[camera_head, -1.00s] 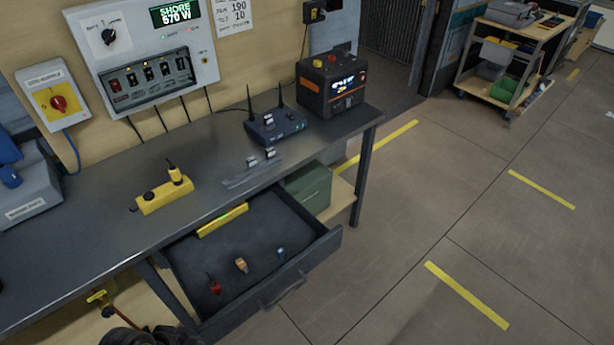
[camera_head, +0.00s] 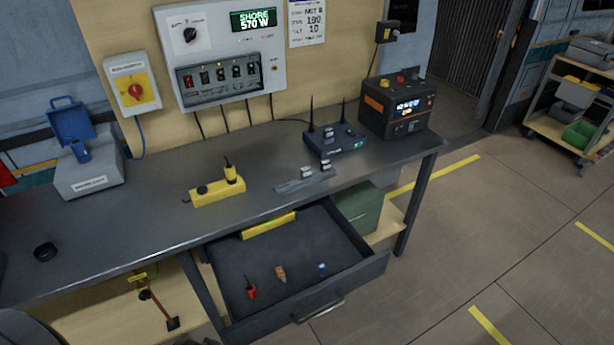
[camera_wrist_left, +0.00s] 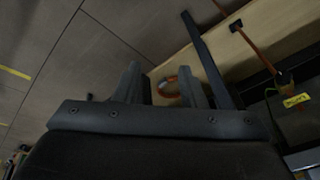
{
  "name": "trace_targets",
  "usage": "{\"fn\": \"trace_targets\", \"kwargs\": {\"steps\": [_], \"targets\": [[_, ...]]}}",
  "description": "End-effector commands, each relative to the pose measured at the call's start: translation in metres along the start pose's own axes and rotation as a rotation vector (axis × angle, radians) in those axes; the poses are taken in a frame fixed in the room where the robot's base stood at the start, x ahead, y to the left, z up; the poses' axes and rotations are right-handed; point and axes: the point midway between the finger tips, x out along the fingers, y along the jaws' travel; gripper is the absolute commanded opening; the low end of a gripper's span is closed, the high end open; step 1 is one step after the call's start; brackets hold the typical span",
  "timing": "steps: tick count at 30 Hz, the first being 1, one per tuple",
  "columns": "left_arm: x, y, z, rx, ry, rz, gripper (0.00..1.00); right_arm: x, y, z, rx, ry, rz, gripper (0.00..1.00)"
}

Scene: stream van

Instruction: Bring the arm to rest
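My left gripper (camera_wrist_left: 160,85) shows in the left wrist view with its two dark fingers apart and nothing held between them. An orange ring-like thing (camera_wrist_left: 176,84) lies beyond the fingers, near a pale wooden shelf board. A dark rounded shape at the bottom left corner of the head view looks like part of my own arm; its fingers are not visible there. My right gripper is in neither view.
The grey workbench (camera_head: 130,230) holds a yellow power strip (camera_head: 217,191), a router (camera_head: 336,141) and an orange-black power station (camera_head: 397,107). Its drawer (camera_head: 350,300) stands open with several small items.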

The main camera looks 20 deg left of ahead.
Motion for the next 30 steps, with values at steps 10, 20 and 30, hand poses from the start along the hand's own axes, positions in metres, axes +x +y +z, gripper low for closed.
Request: {"fn": "trace_targets", "kwargs": {"steps": [10,20,30], "targets": [[0.142,0.015,0.074,0.002,-0.065,0.016,0.37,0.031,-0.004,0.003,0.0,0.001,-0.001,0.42],[0.235,0.03,0.172,0.006,-0.122,0.031,0.37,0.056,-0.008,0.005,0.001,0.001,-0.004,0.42],[0.269,0.04,0.246,0.011,-0.155,0.041,0.37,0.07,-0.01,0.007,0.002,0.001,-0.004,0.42]]}}
